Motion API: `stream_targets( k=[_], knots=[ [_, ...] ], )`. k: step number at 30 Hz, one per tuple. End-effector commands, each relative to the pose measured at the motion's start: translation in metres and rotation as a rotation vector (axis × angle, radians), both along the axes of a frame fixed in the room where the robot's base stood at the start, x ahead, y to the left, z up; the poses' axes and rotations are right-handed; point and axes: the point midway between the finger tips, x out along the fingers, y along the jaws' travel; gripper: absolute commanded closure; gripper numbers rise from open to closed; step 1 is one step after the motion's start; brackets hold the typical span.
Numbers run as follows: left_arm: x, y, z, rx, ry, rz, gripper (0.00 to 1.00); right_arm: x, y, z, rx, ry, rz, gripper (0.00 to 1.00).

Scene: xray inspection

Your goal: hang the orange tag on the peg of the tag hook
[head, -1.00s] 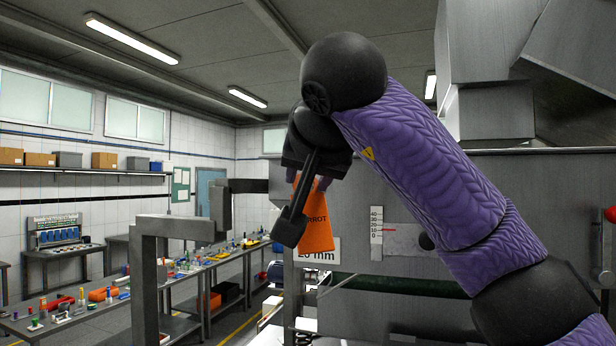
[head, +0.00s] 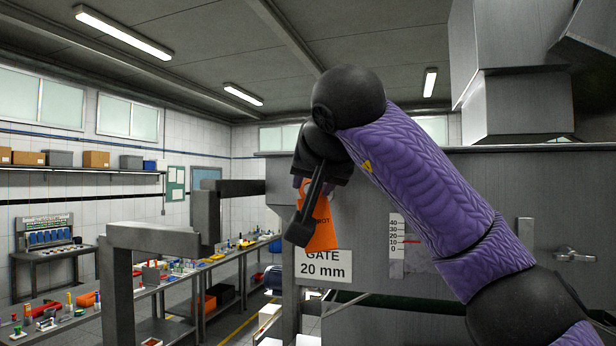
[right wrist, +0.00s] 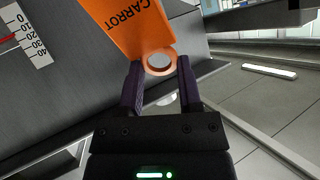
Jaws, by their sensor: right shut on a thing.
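The orange tag (head: 322,232), with dark lettering, hangs below my right gripper (head: 303,186) in the head view. In the right wrist view the tag (right wrist: 122,22) reads "CARROT", and its ringed hole end lies between the fingertips of my right gripper (right wrist: 161,72). That gripper is shut on the tag, which is held in front of the grey metal panel. I cannot make out the tag hook or its peg with certainty in either view. My left gripper is not in view.
The grey panel (head: 465,205) carries a "GATE 20 mm" sign (head: 324,266), a scale (head: 396,232) and a handle (head: 574,255). A grey metal frame (head: 150,238) stands left of my right gripper. Benches with small items (head: 60,322) line the left side.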

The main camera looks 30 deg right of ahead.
Motion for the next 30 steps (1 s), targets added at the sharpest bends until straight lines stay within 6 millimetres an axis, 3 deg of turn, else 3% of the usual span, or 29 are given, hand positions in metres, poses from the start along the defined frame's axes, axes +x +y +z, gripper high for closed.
stream_targets(
  k=[18,30],
  knots=[
    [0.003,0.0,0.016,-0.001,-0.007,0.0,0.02,0.033,-0.039,-0.005,0.0,0.002,-0.002,1.0],
    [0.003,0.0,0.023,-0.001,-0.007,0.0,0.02,0.039,-0.045,-0.014,-0.001,0.0,0.0,1.0]
  ],
)
